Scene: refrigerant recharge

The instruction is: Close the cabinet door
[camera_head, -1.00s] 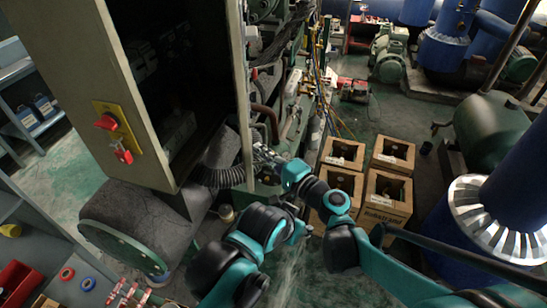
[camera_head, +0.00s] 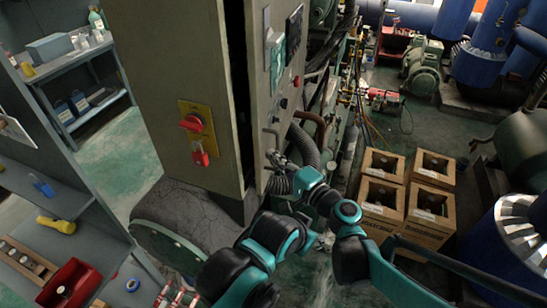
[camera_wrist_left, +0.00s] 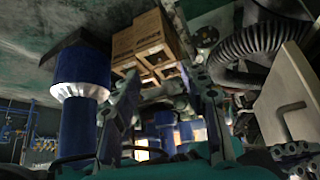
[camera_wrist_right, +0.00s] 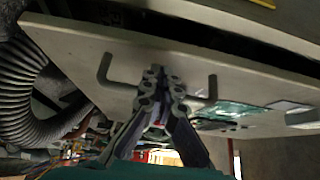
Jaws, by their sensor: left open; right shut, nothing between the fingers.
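The grey cabinet (camera_head: 165,80) stands at centre left, with a red rotary switch on a yellow plate. Its door (camera_head: 277,95) is almost closed; a narrow dark gap shows along its edge. My right gripper (camera_head: 277,160) is at the lower door, shut and empty. In the right wrist view, my right gripper's fingertips (camera_wrist_right: 155,82) overlap the middle of the door handle (camera_wrist_right: 105,72) and appear to be against the door (camera_wrist_right: 75,48); exact contact is unclear. My left gripper (camera_wrist_left: 165,88) is open and empty, low beside the cabinet; the door also shows there (camera_wrist_left: 285,95).
Open cardboard boxes (camera_head: 380,200) stand on the floor right of my arms. A corrugated hose (camera_head: 303,145) and pipework are close to the door. A shelf (camera_head: 75,240) with a red toolbox (camera_head: 70,285) is at left. Green floor is clear behind it.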

